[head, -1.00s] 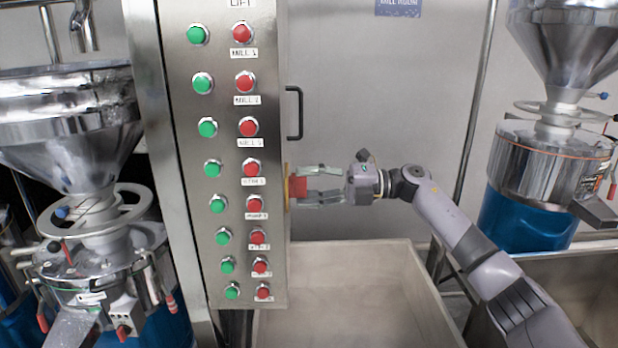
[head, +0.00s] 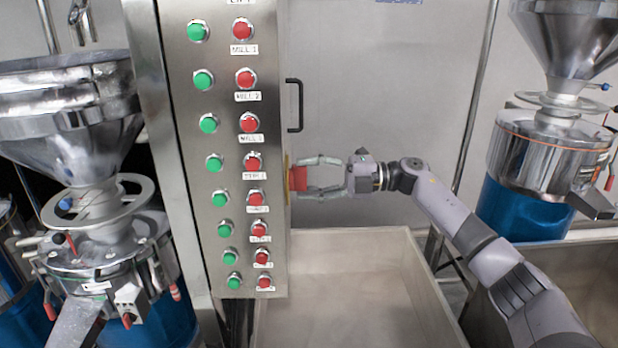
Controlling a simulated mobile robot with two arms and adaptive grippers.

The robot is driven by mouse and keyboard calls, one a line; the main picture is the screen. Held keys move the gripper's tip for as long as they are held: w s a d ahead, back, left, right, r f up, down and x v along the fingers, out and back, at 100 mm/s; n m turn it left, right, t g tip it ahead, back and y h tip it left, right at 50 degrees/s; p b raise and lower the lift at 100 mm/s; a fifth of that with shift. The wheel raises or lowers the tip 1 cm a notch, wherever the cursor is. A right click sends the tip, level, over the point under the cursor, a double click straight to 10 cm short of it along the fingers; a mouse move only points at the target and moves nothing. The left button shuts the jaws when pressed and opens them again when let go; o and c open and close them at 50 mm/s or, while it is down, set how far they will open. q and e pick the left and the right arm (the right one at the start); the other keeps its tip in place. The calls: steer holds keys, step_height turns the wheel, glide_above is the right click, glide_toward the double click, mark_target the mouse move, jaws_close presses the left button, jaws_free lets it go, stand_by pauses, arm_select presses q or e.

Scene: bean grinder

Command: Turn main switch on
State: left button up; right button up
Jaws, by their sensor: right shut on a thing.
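The red main switch (head: 299,179) sits on a yellow plate on the right side face of the steel control cabinet. My right gripper (head: 303,177) comes in from the right, with one finger above the red switch and one below it. It is shut on the switch. The contact at the fingertips is small and partly hard to make out. My left gripper is not in the head view.
The cabinet front (head: 233,130) carries columns of green and red buttons. A black door handle (head: 299,105) is above the switch. A beige bin (head: 340,300) is below my right arm. Grinders stand left (head: 80,190) and right (head: 555,150).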

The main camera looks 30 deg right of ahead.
steer(key=o, duration=1.2)
steer(key=shift+c, duration=0.2)
steer(key=shift+d, duration=0.1)
steer(key=v, duration=1.2)
